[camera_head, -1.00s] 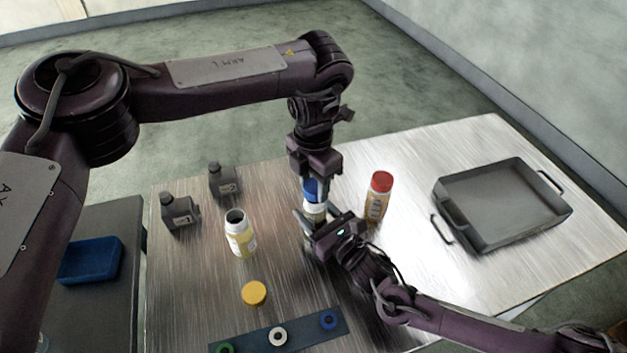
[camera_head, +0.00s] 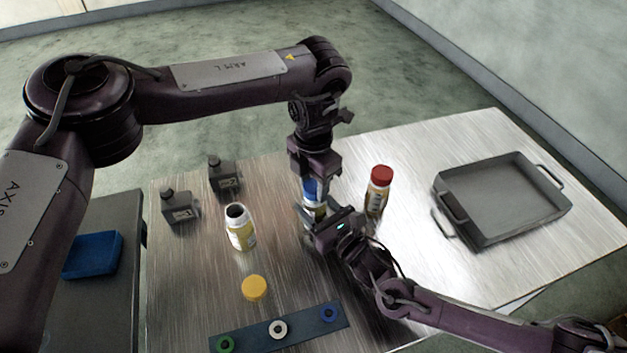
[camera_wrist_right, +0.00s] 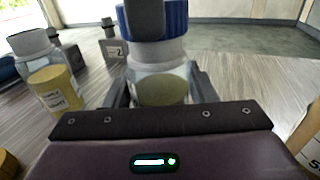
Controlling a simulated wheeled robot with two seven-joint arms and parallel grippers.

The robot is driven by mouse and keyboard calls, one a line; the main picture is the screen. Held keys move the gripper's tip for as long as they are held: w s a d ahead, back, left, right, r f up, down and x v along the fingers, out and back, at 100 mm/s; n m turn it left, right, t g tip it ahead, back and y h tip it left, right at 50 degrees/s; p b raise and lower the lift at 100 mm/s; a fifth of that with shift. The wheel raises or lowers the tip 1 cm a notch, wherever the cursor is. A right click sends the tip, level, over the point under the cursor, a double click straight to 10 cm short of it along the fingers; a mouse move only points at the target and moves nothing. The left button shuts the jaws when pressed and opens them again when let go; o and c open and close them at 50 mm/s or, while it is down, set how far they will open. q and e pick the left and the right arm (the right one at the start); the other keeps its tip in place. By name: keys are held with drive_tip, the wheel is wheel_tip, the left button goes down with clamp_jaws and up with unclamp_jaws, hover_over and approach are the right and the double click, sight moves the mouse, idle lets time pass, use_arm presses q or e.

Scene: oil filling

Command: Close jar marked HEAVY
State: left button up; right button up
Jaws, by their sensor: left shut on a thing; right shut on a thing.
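A clear jar (camera_wrist_right: 160,85) with yellowish contents stands in the middle of the table. A blue lid (camera_head: 313,186) sits at its mouth, and also shows at the top of the right wrist view (camera_wrist_right: 172,18). My left gripper (camera_head: 314,180) points down from above, shut on the blue lid. My right gripper (camera_head: 314,218) is shut around the jar's body from the front right. To the left stands an open jar (camera_head: 240,230) with a label, and a yellow lid (camera_head: 254,287) lies in front of it. I cannot read HEAVY on any label.
A red-capped jar (camera_head: 378,192) stands close right of my grippers. Two dark canisters (camera_head: 178,207) (camera_head: 223,174) stand at the back left. A grey tray (camera_head: 480,238) is at the right. A strip with coloured rings (camera_head: 250,339) lies in front.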

use_arm(q)
drive_tip(key=shift+f, duration=0.45)
drive_tip(key=m, duration=0.4)
drive_tip(key=shift+w+m, duration=0.1)
drive_tip(key=shift+m, duration=0.2)
drive_tip(key=m, duration=0.7)
drive_tip(key=shift+w, duration=0.1)
drive_tip(key=m, duration=0.4)
drive_tip(key=shift+w+m, duration=0.1)
drive_tip(key=shift+m, duration=0.2)
drive_tip(key=m, duration=0.4)
drive_tip(key=shift+d+m, duration=0.2)
drive_tip(key=shift+m, duration=1.1)
drive_tip(key=o, duration=0.9)
